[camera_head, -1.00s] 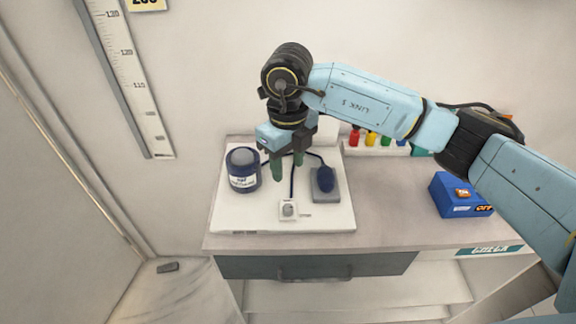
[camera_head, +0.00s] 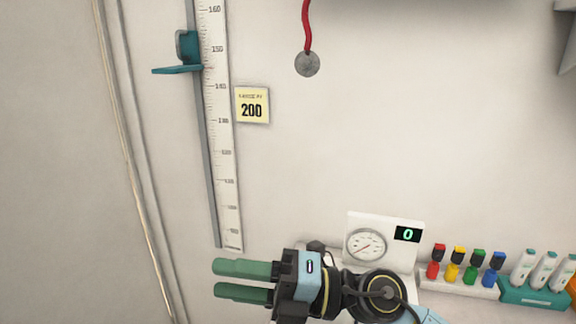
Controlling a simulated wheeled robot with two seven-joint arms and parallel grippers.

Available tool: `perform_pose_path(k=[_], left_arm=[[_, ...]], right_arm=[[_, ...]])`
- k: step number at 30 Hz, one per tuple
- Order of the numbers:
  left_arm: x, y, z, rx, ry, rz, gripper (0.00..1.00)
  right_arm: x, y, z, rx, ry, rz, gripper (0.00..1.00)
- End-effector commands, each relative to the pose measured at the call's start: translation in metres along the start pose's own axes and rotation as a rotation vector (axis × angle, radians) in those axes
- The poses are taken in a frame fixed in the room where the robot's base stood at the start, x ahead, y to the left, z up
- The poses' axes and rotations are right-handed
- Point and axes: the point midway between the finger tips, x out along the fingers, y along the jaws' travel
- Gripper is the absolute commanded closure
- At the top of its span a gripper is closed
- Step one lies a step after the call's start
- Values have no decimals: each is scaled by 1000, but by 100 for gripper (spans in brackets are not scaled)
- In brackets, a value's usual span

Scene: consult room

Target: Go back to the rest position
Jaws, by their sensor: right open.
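My right gripper (camera_head: 242,280) shows at the bottom of the head view, with its two green fingers pointing left. The fingers are apart with nothing between them. The wrist and a bit of the blue arm run off to the lower right. The gripper is in front of the wall, left of a white panel with a round dial gauge (camera_head: 365,245) and a small display reading 0 (camera_head: 408,234); the wrist hides the lower part of that panel. My left gripper is not in view.
A height scale (camera_head: 222,130) with a teal slider (camera_head: 184,60) is on the wall. Beside it is a yellow card reading 200 (camera_head: 252,106). A grey disc (camera_head: 307,64) hangs on a red cord. A rack of coloured items (camera_head: 465,280) and a teal holder (camera_head: 535,294) stand at right.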

Motion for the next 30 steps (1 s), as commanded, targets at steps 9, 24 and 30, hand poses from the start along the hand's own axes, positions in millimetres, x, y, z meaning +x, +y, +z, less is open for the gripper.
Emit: perform_pose_path(k=[9,24,30], left_arm=[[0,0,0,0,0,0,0],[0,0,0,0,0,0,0],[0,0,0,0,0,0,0]], right_arm=[[-102,23,76,482,-780,477,56],[-304,-164,-47,1451,-1908,289,56],[-324,-192,-131,1722,-2096,65,56]])
